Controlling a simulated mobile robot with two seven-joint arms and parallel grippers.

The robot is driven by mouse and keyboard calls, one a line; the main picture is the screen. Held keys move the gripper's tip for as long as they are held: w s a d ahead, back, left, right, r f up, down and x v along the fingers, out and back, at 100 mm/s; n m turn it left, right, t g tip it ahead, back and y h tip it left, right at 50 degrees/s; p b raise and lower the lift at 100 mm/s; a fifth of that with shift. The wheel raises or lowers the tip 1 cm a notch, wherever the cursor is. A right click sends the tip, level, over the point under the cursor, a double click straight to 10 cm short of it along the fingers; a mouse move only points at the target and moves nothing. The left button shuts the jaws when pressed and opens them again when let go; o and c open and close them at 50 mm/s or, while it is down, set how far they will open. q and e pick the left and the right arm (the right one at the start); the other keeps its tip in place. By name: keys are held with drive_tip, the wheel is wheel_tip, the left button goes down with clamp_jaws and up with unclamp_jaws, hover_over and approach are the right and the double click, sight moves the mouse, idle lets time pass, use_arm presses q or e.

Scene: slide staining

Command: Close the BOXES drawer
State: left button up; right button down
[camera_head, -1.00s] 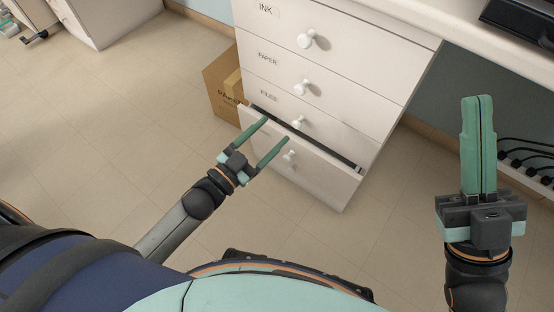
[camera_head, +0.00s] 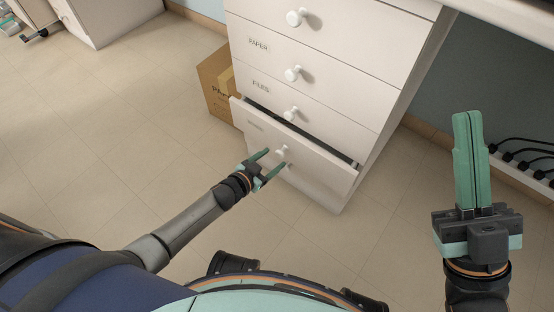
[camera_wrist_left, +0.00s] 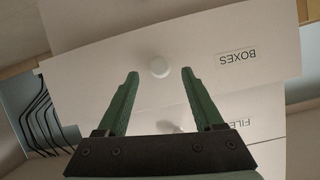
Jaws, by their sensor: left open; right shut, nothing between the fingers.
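The BOXES drawer (camera_head: 305,160) is the lowest drawer of the white cabinet in the head view and stands partly open, with a dark gap along its top. Its round white knob (camera_head: 282,152) is on the front panel. My left gripper (camera_head: 272,164) is open at the drawer front, with its fingers on either side of the knob in the picture. In the left wrist view the knob (camera_wrist_left: 159,67) shows between and just beyond the fingertips, beside the BOXES label (camera_wrist_left: 236,56). Contact cannot be told. My right gripper (camera_head: 468,120) is shut and empty, away from the cabinet.
The drawers above, including PAPER (camera_head: 310,75) and FILES (camera_head: 300,105), are shut. A cardboard box (camera_head: 216,85) stands on the floor left of the cabinet. A power strip with cables (camera_head: 520,165) lies at the right. The floor (camera_head: 120,130) at left is clear.

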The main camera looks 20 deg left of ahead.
sight(279, 155)
use_arm(q)
drive_tip(key=shift+b+x, duration=0.6)
drive_tip(key=shift+x, duration=1.1)
use_arm(e)
drive_tip(key=shift+w+a+f+h, duration=0.1)
drive_tip(key=shift+f+h, duration=0.2)
drive_tip(key=shift+f, duration=0.8)
use_arm(q)
clamp_jaws()
